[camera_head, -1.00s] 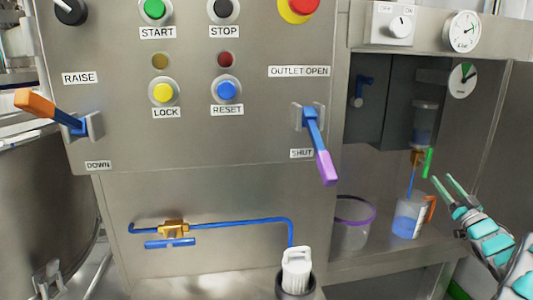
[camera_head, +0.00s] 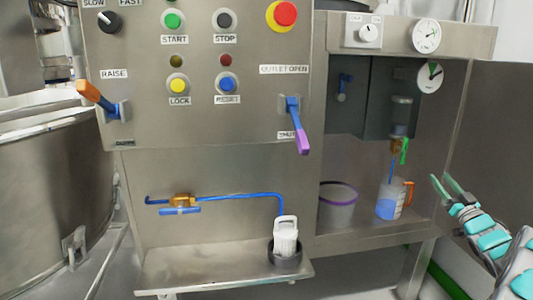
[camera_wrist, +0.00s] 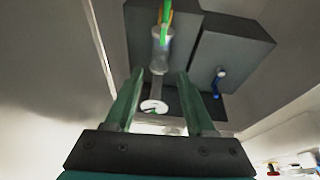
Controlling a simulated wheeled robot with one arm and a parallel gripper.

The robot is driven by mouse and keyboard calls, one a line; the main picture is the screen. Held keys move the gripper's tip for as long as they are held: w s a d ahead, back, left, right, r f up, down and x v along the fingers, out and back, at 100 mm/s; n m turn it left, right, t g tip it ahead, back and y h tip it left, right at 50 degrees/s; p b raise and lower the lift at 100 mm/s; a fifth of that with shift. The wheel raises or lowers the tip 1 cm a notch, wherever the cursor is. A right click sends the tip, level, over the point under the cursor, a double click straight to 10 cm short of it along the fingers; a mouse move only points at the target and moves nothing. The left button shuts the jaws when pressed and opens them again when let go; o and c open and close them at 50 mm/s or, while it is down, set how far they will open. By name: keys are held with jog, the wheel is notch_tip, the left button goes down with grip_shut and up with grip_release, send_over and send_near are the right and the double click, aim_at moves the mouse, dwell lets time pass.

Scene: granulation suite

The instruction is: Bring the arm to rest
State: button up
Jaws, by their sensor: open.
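My gripper (camera_head: 450,188) is at the right side of the head view, in front of the right end of the alcove. Its two green fingers point up and to the left. The fingers are apart with nothing between them. In the wrist view my gripper (camera_wrist: 158,95) also shows spread fingers, with a clear cylinder (camera_wrist: 161,50) and a green handle (camera_wrist: 165,12) beyond them. The fingers do not visibly touch anything.
A jug of blue liquid (camera_head: 388,206) and a purple-rimmed bucket (camera_head: 338,208) stand on the alcove shelf, left of my gripper. The control panel (camera_head: 200,130) carries an orange lever (camera_head: 95,97) and a purple lever (camera_head: 301,140).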

jog(key=w+a+m+g+h, duration=0.3)
jog(key=a+g+h, duration=0.25)
jog(key=a, duration=0.35)
jog(key=s+a+f+g, duration=0.3)
jog(key=s+a+g, duration=0.1)
jog(key=s+a, duration=0.25)
jog(key=s+a+f+g, duration=0.3)
jog(key=s+a, duration=0.2)
jog(key=a, duration=0.3)
jog(key=s+a+f+g+y, duration=0.1)
jog(key=s+a+f+g, duration=0.1)
jog(key=s+a, duration=0.5)
jog(key=s+a+f+n+g+y, duration=0.1)
jog(key=s+a+g, duration=0.4)
jog(key=s, duration=1.5)
jog(key=s+a+f+n+g+y, duration=0.1)
jog(key=s+a+f+g, duration=0.3)
jog(key=s+a, duration=0.6)
jog(key=s+f+y, duration=0.1)
jog(key=s, duration=0.2)
jog(key=shift+s+a+y, duration=0.25)
jog(key=shift+y, duration=0.1)
